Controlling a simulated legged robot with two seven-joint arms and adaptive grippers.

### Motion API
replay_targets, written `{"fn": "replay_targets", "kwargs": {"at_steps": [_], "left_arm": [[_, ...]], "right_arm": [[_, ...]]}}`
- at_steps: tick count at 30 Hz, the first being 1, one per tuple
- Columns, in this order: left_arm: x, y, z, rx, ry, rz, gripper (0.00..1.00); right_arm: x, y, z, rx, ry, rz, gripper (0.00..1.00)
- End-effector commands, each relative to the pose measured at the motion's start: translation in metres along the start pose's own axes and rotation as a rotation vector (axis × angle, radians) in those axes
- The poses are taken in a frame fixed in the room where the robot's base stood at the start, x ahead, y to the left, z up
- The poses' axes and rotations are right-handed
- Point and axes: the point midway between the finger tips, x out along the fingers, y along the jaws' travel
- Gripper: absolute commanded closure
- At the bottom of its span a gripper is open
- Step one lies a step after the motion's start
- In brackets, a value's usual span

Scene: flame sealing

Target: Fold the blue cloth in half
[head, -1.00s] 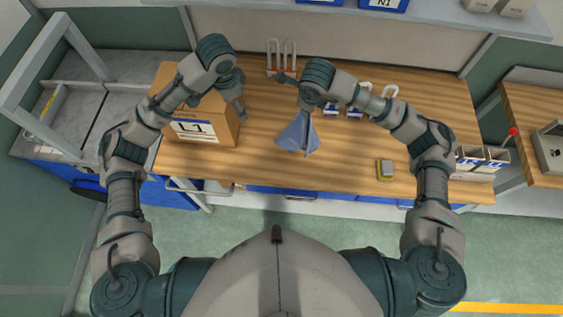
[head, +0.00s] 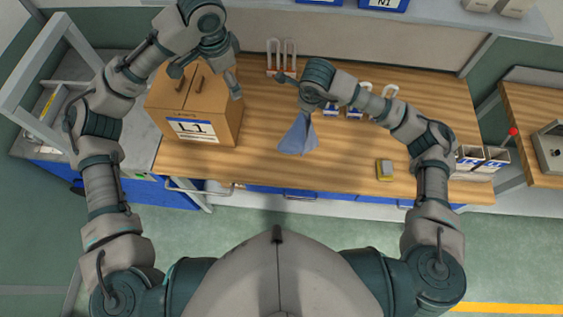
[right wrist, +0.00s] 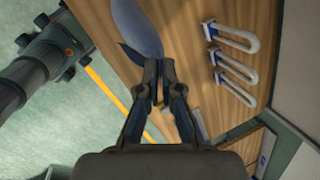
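The blue cloth (head: 298,136) hangs in a cone shape from my right gripper (head: 309,108), its lower part spread near or on the wooden table top. In the right wrist view my right gripper (right wrist: 158,75) is shut on the bunched cloth (right wrist: 138,28). My left gripper (head: 236,92) is beside the upper right edge of the cardboard box, left of the cloth and apart from it. It points down, and nothing shows in it. Its fingers are too small to tell whether they are open.
The cardboard box labelled L1 (head: 192,105) stands on the table's left. White U-shaped items (head: 281,57) stand at the back, and more (right wrist: 234,62) show in the right wrist view. A small yellow-grey block (head: 384,170) lies front right. The table's front middle (head: 260,172) is clear.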

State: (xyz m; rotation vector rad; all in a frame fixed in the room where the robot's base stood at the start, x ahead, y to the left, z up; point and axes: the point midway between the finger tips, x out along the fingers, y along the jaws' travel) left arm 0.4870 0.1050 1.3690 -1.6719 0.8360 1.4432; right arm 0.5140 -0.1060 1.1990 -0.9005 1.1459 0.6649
Motion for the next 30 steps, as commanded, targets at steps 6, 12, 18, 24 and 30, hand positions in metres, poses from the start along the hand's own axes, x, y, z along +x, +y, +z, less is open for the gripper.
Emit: {"fn": "replay_targets", "kwargs": {"at_steps": [6,12,18,24,30], "left_arm": [[0.0001,0.0002,0.0002,0.000,0.000,0.000,0.00],[0.0002,0.0002,0.0002,0.000,0.000,0.000,0.00],[0.0003,0.0001,0.0001,0.000,0.000,0.000,0.00],[0.0003,0.0002,0.0001,0.000,0.000,0.000,0.00],[0.0002,0.0002,0.0001,0.000,0.000,0.000,0.00]], "right_arm": [[0.0000,0.0003,-0.0001,0.000,0.000,0.000,0.70],[-0.0001,0.0002,-0.0002,0.000,0.000,0.000,0.67],[-0.0001,0.0001,-0.0001,0.000,0.000,0.000,0.38],[-0.0001,0.0001,-0.0001,0.000,0.000,0.000,0.23],[-0.0002,0.0002,-0.0001,0.000,0.000,0.000,0.00]]}}
